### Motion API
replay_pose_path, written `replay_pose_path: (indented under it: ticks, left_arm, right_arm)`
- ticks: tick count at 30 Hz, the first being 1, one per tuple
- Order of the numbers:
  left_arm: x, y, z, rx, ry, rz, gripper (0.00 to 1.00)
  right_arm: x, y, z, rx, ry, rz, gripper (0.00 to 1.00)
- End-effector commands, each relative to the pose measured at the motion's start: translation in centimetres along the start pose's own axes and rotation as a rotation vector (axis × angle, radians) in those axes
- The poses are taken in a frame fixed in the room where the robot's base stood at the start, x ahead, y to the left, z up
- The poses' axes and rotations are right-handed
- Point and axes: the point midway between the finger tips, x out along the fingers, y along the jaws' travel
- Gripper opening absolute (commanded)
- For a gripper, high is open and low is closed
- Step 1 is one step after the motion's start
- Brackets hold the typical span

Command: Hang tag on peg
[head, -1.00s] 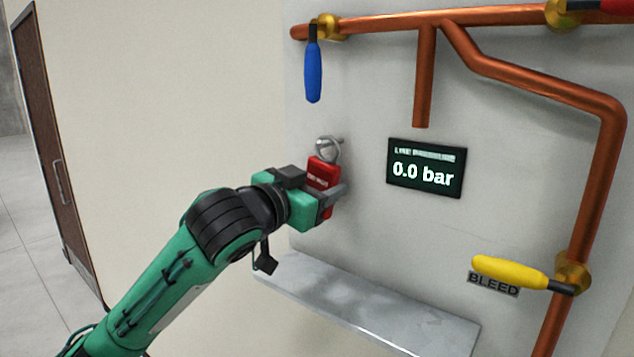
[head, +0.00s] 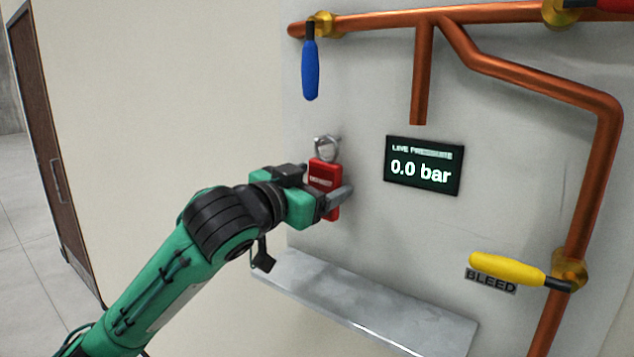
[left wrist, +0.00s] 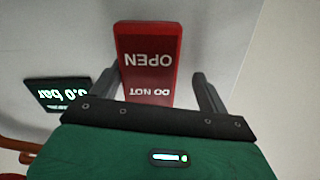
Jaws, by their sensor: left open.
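The red tag (head: 323,176) with a metal ring (head: 326,149) at its top is upright against the grey panel, left of the pressure display. The ring is around or against a short peg (head: 338,138); the head view does not settle which. My left gripper (head: 331,196) is open, with its fingers on either side of the tag. In the left wrist view the tag (left wrist: 148,62) shows "DO NOT OPEN" upside down, with gaps between it and both fingers (left wrist: 160,85). My right gripper is not in view.
A display (head: 424,166) reads 0.0 bar. Copper pipes (head: 480,70) run above and right, with a blue handle (head: 310,70) and a yellow handle (head: 508,270) by a BLEED label (head: 491,281). A grey shelf (head: 370,305) juts out below.

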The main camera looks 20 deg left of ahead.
Motion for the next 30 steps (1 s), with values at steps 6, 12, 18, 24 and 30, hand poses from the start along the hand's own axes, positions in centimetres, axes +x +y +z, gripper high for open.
replay_pose_path:
  ticks: [6,12,18,24,30]
  left_arm:
    - [-2.5,0.1,0.3,0.002,0.004,-0.001,0.78]
    - [-7.3,0.0,0.4,0.004,0.006,-0.002,0.78]
    - [-11.6,0.1,0.4,0.003,0.005,-0.003,0.78]
    - [-13.3,0.0,0.2,0.001,0.003,-0.002,0.78]
    - [-13.8,0.0,0.1,0.001,0.000,0.000,0.78]
  right_arm:
    - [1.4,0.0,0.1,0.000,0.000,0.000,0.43]
    - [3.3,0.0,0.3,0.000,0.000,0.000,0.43]
    - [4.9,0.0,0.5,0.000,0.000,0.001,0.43]
    - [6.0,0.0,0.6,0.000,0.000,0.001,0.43]
    - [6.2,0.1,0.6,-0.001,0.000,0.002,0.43]
